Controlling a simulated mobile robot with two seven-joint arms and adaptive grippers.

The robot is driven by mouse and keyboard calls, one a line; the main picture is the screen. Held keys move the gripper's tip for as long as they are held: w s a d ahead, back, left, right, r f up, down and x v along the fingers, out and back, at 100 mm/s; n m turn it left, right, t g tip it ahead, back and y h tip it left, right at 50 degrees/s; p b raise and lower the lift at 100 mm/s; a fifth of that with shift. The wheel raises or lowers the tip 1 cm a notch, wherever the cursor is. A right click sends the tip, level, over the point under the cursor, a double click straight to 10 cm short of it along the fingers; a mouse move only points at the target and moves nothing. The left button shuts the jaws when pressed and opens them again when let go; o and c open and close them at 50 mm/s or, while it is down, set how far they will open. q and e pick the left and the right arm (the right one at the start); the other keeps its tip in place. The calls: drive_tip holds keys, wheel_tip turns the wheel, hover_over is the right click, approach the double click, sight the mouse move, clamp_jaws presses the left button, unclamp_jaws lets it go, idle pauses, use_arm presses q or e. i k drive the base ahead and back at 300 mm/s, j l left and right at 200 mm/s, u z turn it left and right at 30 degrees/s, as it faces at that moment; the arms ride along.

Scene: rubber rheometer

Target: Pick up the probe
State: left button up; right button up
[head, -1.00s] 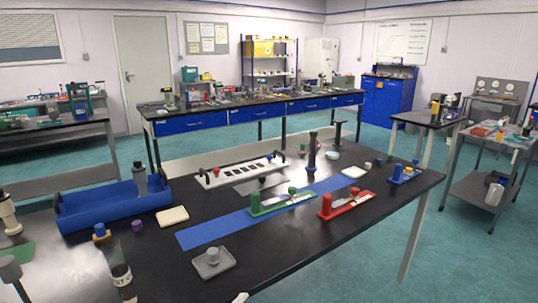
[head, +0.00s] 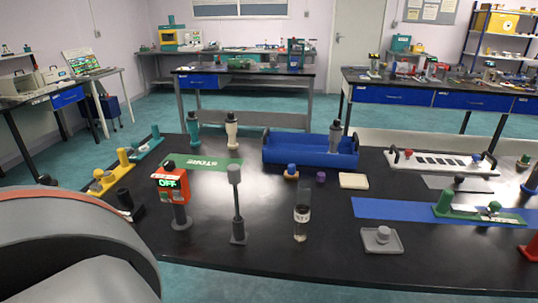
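No label in the head view marks a probe, and I cannot tell for certain which object it is. Neither gripper shows in the head view, so nothing is seen being held.
A blue tray (head: 290,155) with a grey bottle lies behind. A green STORE mat (head: 202,166), two bottles and yellow, green and black fixtures are on the left.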

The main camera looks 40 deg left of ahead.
sight(234, 169)
drive_tip(key=u, duration=1.55)
